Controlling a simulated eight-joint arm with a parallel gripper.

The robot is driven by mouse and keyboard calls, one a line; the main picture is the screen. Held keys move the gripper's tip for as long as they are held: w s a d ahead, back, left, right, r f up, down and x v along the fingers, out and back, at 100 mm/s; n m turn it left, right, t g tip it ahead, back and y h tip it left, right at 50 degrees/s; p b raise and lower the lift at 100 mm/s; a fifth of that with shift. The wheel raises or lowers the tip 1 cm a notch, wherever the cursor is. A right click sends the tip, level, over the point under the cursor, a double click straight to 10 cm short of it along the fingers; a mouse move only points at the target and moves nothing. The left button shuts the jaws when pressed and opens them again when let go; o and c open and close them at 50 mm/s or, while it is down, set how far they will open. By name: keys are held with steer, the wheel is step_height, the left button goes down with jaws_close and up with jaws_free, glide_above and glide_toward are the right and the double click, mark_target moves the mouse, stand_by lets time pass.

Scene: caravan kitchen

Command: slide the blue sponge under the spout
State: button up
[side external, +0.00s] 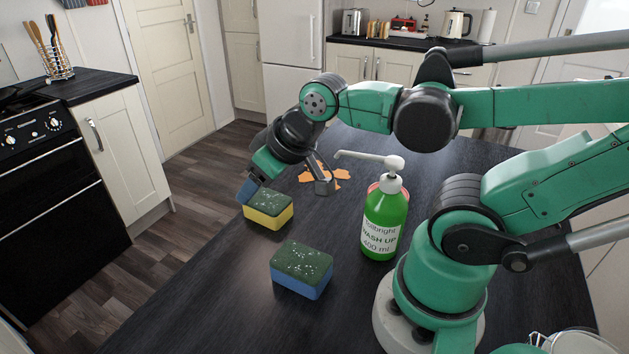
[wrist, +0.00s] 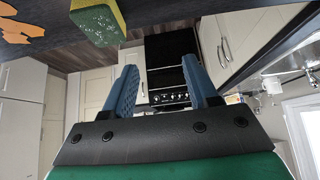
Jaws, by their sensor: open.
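The blue sponge (side external: 300,283) has a dark green top with white suds and lies flat on the dark worktop, in front and to the left of the green wash-up bottle (side external: 380,225). The bottle stands upright, and its white spout (side external: 362,157) points left; no sponge is in contact with the bottle. My gripper (side external: 247,191) is open and empty, above and beside a yellow sponge (side external: 268,212), away from the blue one. In the wrist view my gripper's blue fingers (wrist: 163,88) are spread apart, and the yellow sponge (wrist: 97,22) is at upper left. The blue sponge is not in that view.
A flat orange shape (side external: 343,175) lies on the worktop (side external: 220,290) behind the yellow sponge. It also shows in the wrist view (wrist: 20,30). A reddish round thing is partly hidden behind the bottle. The worktop left of the blue sponge is clear. A black oven (side external: 50,215) stands beyond a floor gap.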

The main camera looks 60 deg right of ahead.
mark_target(302, 268)
steer(key=shift+c, duration=0.2)
steer(key=shift+a, duration=0.1)
steer(key=c, duration=0.3)
steer(key=shift+s+a+f+n+g, duration=0.2)
steer(key=shift+a+n+g, duration=0.3)
steer(key=shift+n, duration=0.5)
steer(key=c, duration=0.4)
steer(key=a+n, duration=0.1)
steer(key=n, duration=0.1)
steer(key=s+a+n+g, duration=0.1)
steer(key=n, duration=0.1)
steer(key=s+a+f+n+g, duration=0.1)
steer(key=a+n, duration=0.1)
steer(key=shift+y, duration=0.4)
jaws_close()
steer(key=s+a+f+n+g, duration=0.1)
steer(key=s+a+n+g, duration=0.3)
steer(key=n, duration=0.6)
steer(key=shift+h, duration=0.4)
step_height(302, 268, down, 9)
steer(key=shift+f, duration=0.1)
steer(key=d, duration=0.3)
steer(key=shift+s+d+f, duration=0.1)
steer(key=shift+d+f, duration=0.1)
steer(key=shift+f, duration=0.15)
steer(key=shift+d, duration=0.4)
